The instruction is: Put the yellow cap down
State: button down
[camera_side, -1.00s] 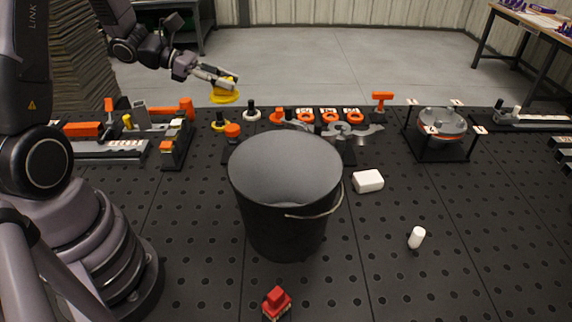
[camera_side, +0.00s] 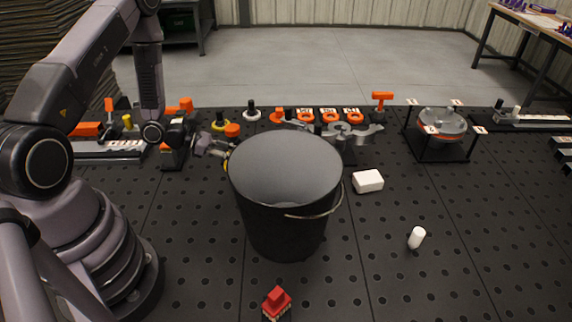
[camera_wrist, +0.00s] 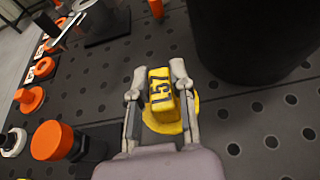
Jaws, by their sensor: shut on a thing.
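The yellow cap (camera_wrist: 160,92) is between the fingers of my gripper (camera_wrist: 157,80) in the wrist view. It has a raised block marked L57 and a round yellow flange below. The fingers are shut on the block, one on each side. In the side view my gripper (camera_side: 212,146) is low, at the left of the black bucket. Only a sliver of yellow shows there beside the bucket, which hides most of the cap. I cannot tell whether the cap touches the table.
The black bucket (camera_side: 285,215) stands close to the right of my gripper. An orange knob (camera_wrist: 52,140) and a row of orange rings (camera_side: 330,117) lie behind. A white block (camera_side: 368,181), a white cylinder (camera_side: 416,237) and a red part (camera_side: 277,301) sit on the perforated table (camera_side: 190,220).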

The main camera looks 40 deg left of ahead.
notch_tip(320, 180, down, 7)
jog(key=shift+f, duration=0.2)
dwell(0.3)
jog(key=c, duration=1)
grip_release()
jog(key=shift+f, duration=0.15)
